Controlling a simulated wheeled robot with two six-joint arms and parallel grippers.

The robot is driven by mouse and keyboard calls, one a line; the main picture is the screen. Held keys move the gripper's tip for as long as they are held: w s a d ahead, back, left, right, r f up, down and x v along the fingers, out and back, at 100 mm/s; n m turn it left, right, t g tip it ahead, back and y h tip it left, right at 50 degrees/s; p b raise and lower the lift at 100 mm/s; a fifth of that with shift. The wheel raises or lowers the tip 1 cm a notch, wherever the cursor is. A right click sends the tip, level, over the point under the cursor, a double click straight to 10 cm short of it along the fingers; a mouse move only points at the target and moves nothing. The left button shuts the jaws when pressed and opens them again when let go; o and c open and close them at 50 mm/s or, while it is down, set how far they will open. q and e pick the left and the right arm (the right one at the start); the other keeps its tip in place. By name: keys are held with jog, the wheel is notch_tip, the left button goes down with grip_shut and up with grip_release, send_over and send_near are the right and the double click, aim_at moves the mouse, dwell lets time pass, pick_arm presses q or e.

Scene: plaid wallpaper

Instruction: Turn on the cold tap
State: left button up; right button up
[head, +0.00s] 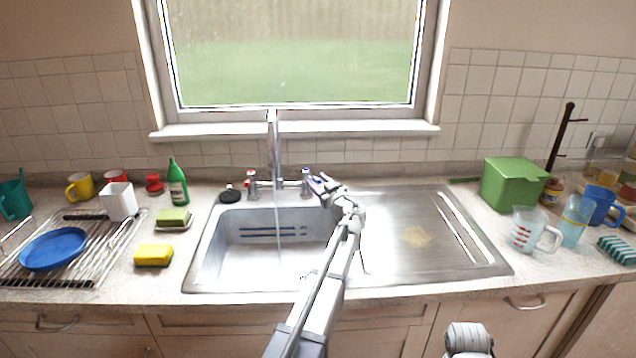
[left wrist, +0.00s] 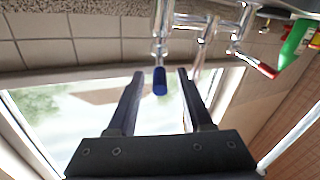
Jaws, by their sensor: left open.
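The cold tap (head: 306,182) is the blue-marked handle at the right of the chrome mixer spout (head: 274,145) behind the sink. My left gripper (head: 319,186) is open beside it, at its right in the head view. In the left wrist view, the blue end of the cold tap (left wrist: 160,82) lies between the two open fingers of my left gripper (left wrist: 160,73), with a gap on either side. The red-marked hot tap (head: 252,183) is at the left of the spout. A thin pale line like water hangs below the spout.
The sink basin (head: 215,255) lies in front of the taps, with a steel drainer (head: 385,262) at its right. A black plug (head: 229,196) and a green bottle (head: 177,184) stand left of the taps. A green bin (head: 513,184) stands right.

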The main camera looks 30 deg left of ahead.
pick_arm(q)
jog(key=v, duration=0.7)
jog(key=shift+s+d, duration=0.2)
jog(key=shift+d, duration=0.1)
